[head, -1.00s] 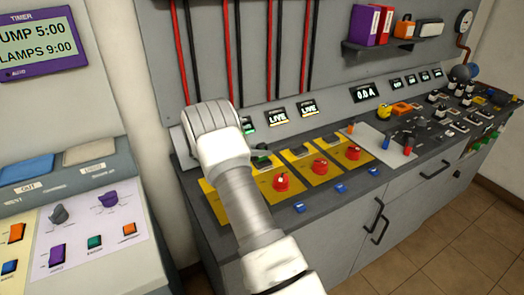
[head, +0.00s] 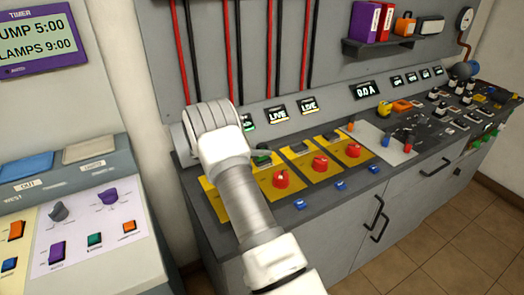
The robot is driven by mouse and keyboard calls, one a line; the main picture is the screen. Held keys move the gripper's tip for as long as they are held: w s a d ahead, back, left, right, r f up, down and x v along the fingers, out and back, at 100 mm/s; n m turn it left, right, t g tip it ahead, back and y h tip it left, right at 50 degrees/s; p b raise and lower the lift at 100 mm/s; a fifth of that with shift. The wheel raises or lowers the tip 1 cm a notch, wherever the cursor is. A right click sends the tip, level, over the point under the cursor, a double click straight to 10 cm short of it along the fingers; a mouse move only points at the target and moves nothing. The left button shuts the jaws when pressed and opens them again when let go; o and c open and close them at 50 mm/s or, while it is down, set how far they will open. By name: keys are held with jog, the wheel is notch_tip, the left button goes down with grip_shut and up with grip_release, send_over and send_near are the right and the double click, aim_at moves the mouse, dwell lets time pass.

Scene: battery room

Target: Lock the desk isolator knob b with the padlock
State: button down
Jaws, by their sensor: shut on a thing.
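The grey desk carries a row of yellow isolator panels (head: 218,208) with red knobs. Three knobs show: one right beside my arm (head: 282,180), one in the middle (head: 320,164) and one to the right (head: 353,150). The leftmost panel is mostly covered by my arm, and no knob shows on it. I cannot read which knob is b. My white arm reaches over the left end of the desk; my gripper is hidden behind it. I cannot make out a padlock for certain. A small dark green thing (head: 262,156) shows just right of my arm.
Small blue pieces (head: 300,203) sit along the desk's front edge. A light plate (head: 378,143) with small coloured levers lies right of the panels. A yellow item (head: 384,108) and an orange item (head: 401,105) are behind it. A separate console (head: 100,217) stands at left.

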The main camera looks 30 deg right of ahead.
jog(key=shift+r+p, duration=0.45)
jog(key=shift+r, duration=0.2)
dwell(0.5)
jog(key=shift+f, duration=0.85)
dwell(0.4)
jog(key=c, duration=1)
grip_release()
jog(key=shift+o, duration=0.2)
jog(key=shift+p+v, duration=1.8)
jog(key=shift+v, duration=3.7)
